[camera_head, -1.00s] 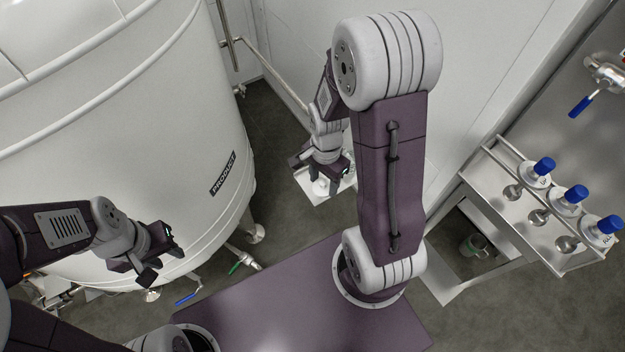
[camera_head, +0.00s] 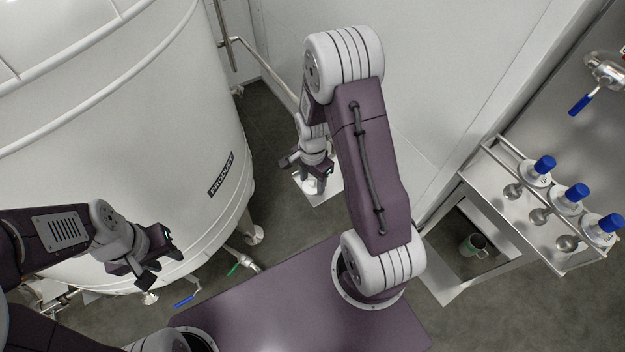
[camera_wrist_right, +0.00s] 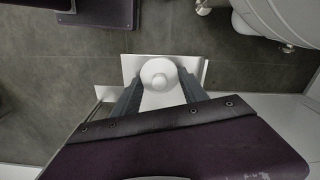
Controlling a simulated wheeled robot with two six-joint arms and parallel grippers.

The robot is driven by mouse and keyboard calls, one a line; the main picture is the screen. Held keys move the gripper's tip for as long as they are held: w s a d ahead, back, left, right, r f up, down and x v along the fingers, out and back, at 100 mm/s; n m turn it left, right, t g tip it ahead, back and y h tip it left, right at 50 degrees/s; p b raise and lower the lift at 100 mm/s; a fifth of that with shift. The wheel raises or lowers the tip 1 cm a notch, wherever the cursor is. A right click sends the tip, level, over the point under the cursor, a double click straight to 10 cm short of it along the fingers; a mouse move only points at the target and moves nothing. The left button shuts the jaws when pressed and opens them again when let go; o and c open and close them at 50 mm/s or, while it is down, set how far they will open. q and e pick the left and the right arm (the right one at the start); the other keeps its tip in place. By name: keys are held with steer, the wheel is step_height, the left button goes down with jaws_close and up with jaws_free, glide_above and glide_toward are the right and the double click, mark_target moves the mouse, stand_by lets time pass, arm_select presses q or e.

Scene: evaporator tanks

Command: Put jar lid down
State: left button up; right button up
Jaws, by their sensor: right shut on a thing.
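The jar lid (camera_wrist_right: 158,74) is white and round with a small knob on top. My right gripper (camera_wrist_right: 160,92) is shut on it, with one finger on each side. In the head view my right gripper (camera_head: 314,180) hangs low between the tank and the wall, and the lid (camera_head: 315,187) shows only partly beneath it. A white square surface (camera_wrist_right: 192,68) lies below the lid; I cannot tell whether they touch. My left gripper (camera_head: 158,259) is open and empty in front of the tank.
A large white tank (camera_head: 120,130) labelled PRODUCT fills the left. A white wall (camera_head: 430,90) stands close behind my right arm.

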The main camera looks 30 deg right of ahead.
mark_target(312, 180)
steer(key=shift+f, duration=0.2)
steer(key=o, duration=1.3)
steer(key=shift+r, duration=0.2)
step_height(312, 180, up, 12)
steer(key=p, duration=0.2)
steer(key=s+a+n+t, duration=0.1)
steer(key=s+a+n, duration=0.4)
steer(key=n, duration=0.8)
steer(key=s+r, duration=0.1)
steer(key=s, duration=0.2)
steer(key=shift+s+n, duration=0.25)
steer(key=shift+n, duration=0.15)
steer(key=shift+a, duration=0.1)
